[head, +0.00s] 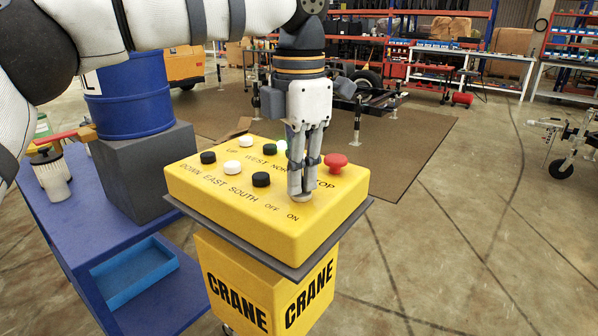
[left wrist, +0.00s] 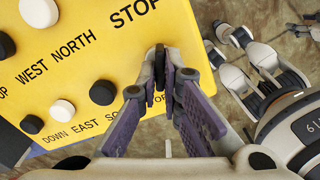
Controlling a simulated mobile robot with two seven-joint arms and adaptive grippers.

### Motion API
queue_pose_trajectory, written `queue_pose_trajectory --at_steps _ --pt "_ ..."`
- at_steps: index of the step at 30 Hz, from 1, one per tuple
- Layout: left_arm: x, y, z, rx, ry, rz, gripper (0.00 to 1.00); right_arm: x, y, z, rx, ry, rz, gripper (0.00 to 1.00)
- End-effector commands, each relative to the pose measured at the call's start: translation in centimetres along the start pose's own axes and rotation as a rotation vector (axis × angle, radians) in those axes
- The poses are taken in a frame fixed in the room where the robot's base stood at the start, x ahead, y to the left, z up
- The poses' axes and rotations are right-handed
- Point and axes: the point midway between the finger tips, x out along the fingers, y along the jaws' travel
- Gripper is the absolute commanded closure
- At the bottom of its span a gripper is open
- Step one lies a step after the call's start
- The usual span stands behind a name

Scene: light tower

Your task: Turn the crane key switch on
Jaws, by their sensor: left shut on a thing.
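The yellow crane control box (head: 240,215) stands on a dark plate, with its top face tilted up. It has black and white buttons, a red STOP button (head: 336,162) and OFF and ON lettering near the front corner. My left gripper (head: 303,190) points straight down onto the box beside ON. Its fingers are close together and hide the key switch in the head view. In the left wrist view, the fingertips are closed around a thin dark piece, the key switch (left wrist: 160,62). The switch's exact angle cannot be told. My right gripper cannot be made out.
A blue cart (head: 110,215) at the left carries a grey block, a blue barrel (head: 132,100) and a white-and-dark container (head: 49,174). A blue tray (head: 135,275) sits on its lower shelf.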

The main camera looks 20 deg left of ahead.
Motion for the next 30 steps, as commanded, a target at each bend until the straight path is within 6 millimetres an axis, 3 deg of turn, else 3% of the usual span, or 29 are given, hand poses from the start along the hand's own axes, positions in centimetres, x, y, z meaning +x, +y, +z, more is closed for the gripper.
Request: queue_pose_trajectory --at_steps 24,25,27,30 --pt "-0.09 0.05 0.04 0.107 -0.003 0.001 1.00 -0.01 0.00 -0.02 0.000 0.000 0.000 0.56" --pt "-0.09 0.05 0.05 0.107 -0.003 0.001 0.87 -0.01 0.00 -0.02 0.000 0.000 0.000 0.56" --pt "-0.08 0.05 0.04 0.107 -0.003 0.001 0.73 -0.01 0.00 -0.02 0.000 0.001 0.000 0.56" --pt "-0.06 0.05 0.03 0.106 -0.002 0.001 0.73 -0.01 0.00 -0.01 0.000 0.000 0.000 0.56"
